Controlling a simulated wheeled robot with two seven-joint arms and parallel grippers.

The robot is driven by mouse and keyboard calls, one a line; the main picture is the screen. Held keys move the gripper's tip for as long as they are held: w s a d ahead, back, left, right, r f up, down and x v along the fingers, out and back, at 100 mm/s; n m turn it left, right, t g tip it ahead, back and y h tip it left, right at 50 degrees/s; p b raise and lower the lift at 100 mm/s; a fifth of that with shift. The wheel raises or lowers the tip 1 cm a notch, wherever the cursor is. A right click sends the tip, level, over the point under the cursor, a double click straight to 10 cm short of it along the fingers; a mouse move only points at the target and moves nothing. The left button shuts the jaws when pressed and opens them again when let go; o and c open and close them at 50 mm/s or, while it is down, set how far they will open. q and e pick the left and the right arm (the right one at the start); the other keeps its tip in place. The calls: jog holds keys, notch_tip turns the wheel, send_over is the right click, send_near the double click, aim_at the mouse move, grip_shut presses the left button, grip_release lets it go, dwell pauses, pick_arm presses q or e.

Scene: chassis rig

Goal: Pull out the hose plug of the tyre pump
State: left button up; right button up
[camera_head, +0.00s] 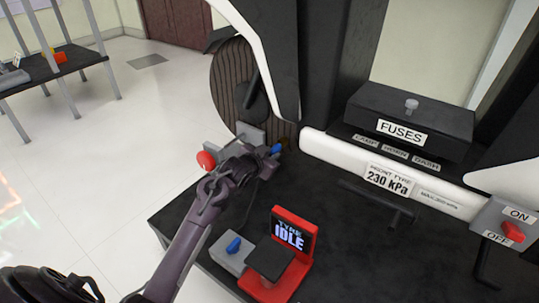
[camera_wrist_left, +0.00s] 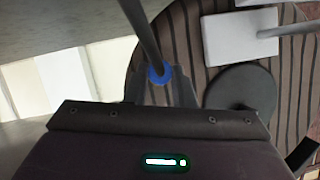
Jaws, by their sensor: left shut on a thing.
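The tyre pump (camera_head: 299,273) is a red unit with a black top, standing on the dark platform; its screen reads "TYRE IDLE". My left gripper (camera_head: 271,152) is beside the lower part of the ribbed tyre (camera_head: 228,88), shut on the blue hose plug (camera_head: 277,149). In the left wrist view the plug shows as a blue ring (camera_wrist_left: 159,72) between my fingertips (camera_wrist_left: 163,90), with a dark hose or rod (camera_wrist_left: 139,25) running up from it. The tyre's ribs lie behind. I cannot tell whether the plug is still seated. My right gripper is not in view.
A grey block with a blue knob (camera_head: 233,246) stands left of the pump. A red knob (camera_head: 206,160) is near my left wrist. A white bar with a "230 kPa" label (camera_head: 388,180), a fuse box (camera_head: 412,120) and an ON/OFF switch (camera_head: 512,232) are at right.

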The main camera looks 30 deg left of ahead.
pick_arm(q)
jog(key=shift+s+a+p, duration=0.1)
jog(key=shift+s+p, duration=0.6)
grip_shut()
jog(key=shift+s+a+f+p, duration=0.2)
jog(key=shift+s+p, duration=0.45)
jog(key=shift+s, duration=0.25)
jog(key=shift+s+a+f+p, duration=0.1)
jog(key=shift+s+f+p, duration=0.05)
jog(key=shift+s+p, duration=0.65)
jog(key=shift+s, duration=0.1)
jog(key=s+p, duration=0.2)
jog(key=s, duration=0.1)
jog(key=s+p, duration=0.1)
jog(key=s, duration=0.1)
jog(key=shift+a+f, duration=0.3)
jog(key=shift+f, duration=0.05)
jog(key=shift+w, duration=0.1)
